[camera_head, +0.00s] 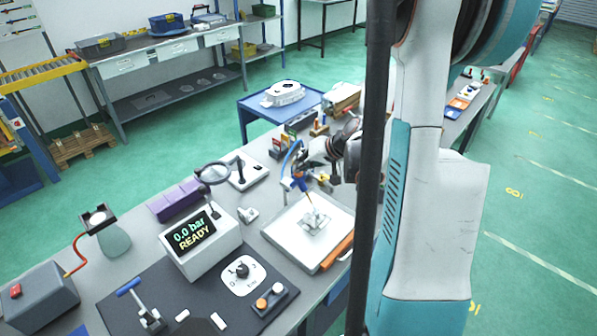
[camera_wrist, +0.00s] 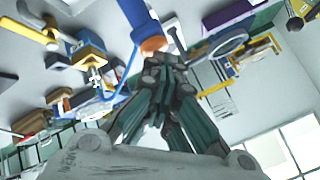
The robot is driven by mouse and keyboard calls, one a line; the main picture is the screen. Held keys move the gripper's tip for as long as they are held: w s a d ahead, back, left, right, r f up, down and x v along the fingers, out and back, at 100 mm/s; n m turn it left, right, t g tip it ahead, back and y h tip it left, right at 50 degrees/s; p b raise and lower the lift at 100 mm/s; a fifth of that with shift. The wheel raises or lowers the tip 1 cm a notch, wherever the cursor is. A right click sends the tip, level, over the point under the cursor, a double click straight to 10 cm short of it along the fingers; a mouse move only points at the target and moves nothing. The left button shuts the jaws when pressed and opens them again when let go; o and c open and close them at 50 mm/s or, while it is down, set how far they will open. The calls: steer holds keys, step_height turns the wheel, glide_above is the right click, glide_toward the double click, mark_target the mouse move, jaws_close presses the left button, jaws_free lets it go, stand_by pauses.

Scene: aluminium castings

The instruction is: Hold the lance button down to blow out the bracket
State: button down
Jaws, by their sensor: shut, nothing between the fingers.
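The bracket (camera_head: 314,222), a small grey metal casting, sits on the white tray (camera_head: 285,247) at the middle of the bench. The lance (camera_head: 301,184), blue with an orange part and a thin yellowish nozzle, points down at the bracket from above. A blue hose (camera_head: 287,160) rises behind it. My gripper (camera_head: 328,178) is beside the lance, to its right, with my arm partly hiding it. In the wrist view my gripper (camera_wrist: 168,68) is shut and empty, with the blue and orange lance (camera_wrist: 150,38) close to its fingertips. Whether they touch, I cannot tell. The lance button is not clearly visible.
A display box (camera_head: 202,243) reads "0.0 bar READY". In front are a dial plate (camera_head: 243,275) and a two-button box (camera_head: 268,300). A magnifier (camera_head: 213,173) stands left of the lance, and an orange bar (camera_head: 338,252) lies along the tray's right side.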

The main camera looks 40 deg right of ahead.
steer(key=shift+r, duration=0.1)
stand_by(0.7)
steer(key=shift+r+p, duration=0.6)
steer(key=shift+r, duration=0.3)
step_height(320, 180, up, 5)
steer(key=p, duration=0.3)
stand_by(0.5)
